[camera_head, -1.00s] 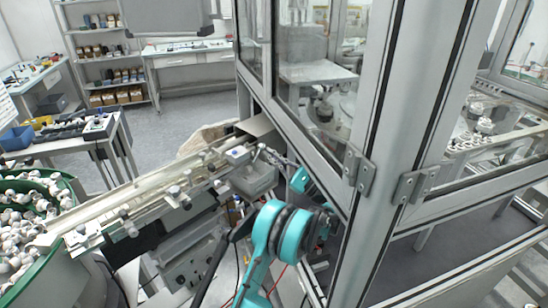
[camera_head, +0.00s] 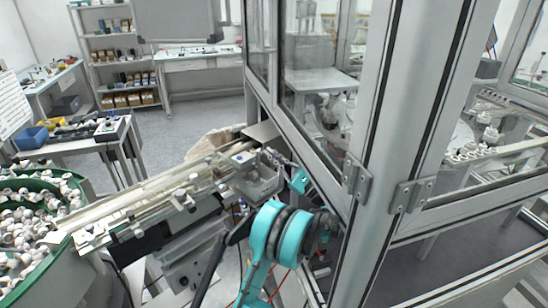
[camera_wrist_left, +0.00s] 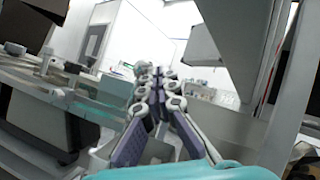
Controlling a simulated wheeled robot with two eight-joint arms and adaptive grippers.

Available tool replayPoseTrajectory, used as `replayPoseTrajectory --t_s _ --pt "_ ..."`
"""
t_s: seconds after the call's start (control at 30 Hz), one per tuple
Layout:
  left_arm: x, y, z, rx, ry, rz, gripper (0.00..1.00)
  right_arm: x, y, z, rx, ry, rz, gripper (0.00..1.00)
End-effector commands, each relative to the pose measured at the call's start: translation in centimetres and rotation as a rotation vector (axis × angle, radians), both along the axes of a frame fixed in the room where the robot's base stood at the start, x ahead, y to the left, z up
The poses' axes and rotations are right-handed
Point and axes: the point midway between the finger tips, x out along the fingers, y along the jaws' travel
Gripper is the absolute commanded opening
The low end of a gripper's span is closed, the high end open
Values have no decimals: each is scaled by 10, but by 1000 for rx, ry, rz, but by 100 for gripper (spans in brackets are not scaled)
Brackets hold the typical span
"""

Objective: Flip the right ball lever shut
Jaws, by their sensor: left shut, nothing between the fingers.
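My left gripper (camera_head: 268,154) is at the far end of the feed rail, beside a clear box-like part (camera_head: 258,184) below the rail. In the left wrist view the gripper's purple-padded fingers (camera_wrist_left: 157,86) are together and hold nothing. Small pale fittings stand along the rail (camera_head: 140,197), and a block with a blue spot (camera_head: 242,157) sits near its end, just left of the fingertips. I cannot tell for certain which fitting is the right ball lever, or how it stands. A pale rounded part (camera_wrist_left: 141,68) shows behind the fingertips. My right gripper is out of view.
A glazed machine frame with a thick post (camera_head: 398,120) stands close on the right of my left arm. A green-rimmed bowl (camera_head: 85,190) of white caps is at the left. A side table (camera_head: 60,150) and shelves stand behind, with open floor between.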

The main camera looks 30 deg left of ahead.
Motion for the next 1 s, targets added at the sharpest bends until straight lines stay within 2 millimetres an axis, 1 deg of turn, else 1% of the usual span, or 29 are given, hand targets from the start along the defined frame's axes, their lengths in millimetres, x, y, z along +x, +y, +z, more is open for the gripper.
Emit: replayPoseTrajectory --t_s 0.4,1.0 --pt "-9 2 7 0 0 0 0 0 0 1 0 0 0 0" --pt "-11 2 7 0 0 0 0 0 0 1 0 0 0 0"
